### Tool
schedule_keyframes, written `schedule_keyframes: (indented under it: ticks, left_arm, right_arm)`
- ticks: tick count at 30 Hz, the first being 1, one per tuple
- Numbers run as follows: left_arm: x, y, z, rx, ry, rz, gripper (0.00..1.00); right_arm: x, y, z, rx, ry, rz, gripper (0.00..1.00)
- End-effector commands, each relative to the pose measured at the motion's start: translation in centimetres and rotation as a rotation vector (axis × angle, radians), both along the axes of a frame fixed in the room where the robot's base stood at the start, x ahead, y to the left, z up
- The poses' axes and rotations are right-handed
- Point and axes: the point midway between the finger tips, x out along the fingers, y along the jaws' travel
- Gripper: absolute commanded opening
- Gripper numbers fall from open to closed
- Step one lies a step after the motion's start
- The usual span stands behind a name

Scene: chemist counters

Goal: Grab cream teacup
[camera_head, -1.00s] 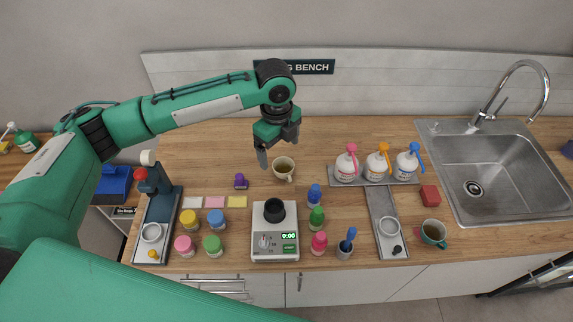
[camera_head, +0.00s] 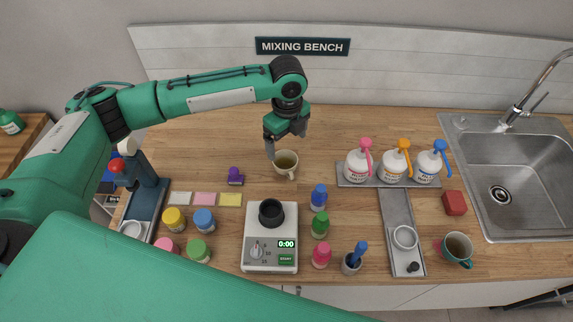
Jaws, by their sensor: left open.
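The cream teacup (camera_head: 287,171) stands upright on the wooden counter, behind the scale, with brownish liquid showing inside and its handle toward the front right. My left gripper (camera_head: 284,145) is open and points down just above and behind the cup. Its left finger shows at the cup's left rim; the other finger is over the right side. I cannot tell whether it touches the cup. My right gripper is not in view.
A scale (camera_head: 271,253) with a black cup (camera_head: 271,211) stands in front. A purple stamp (camera_head: 235,176) is left, a blue bottle (camera_head: 319,196) front right. Pump bottles stand on a grey tray (camera_head: 386,183) at right. A teal cup (camera_head: 458,248) is near the sink (camera_head: 510,185).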

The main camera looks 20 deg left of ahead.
Motion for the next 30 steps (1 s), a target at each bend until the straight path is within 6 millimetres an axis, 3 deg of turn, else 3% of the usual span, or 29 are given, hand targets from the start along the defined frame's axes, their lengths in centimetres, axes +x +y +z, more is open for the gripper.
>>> schedule_keyframes:
  ticks: [7, 16, 24, 30]
  left_arm:
    - [0.0, 0.0, -4.2, 0.000, 0.002, 0.001, 0.90]
    - [0.1, 0.1, -6.4, 0.001, 0.002, 0.001, 0.90]
    - [0.3, 0.3, -10.1, 0.001, 0.002, 0.000, 0.90]
    - [0.3, 0.3, -10.6, 0.000, -0.001, 0.000, 0.90]
  right_arm:
    - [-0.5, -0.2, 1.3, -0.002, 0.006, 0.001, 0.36]
    - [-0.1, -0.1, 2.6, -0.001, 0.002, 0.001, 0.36]
    - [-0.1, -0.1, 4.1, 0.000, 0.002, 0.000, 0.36]
    - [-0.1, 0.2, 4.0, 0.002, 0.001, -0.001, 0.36]
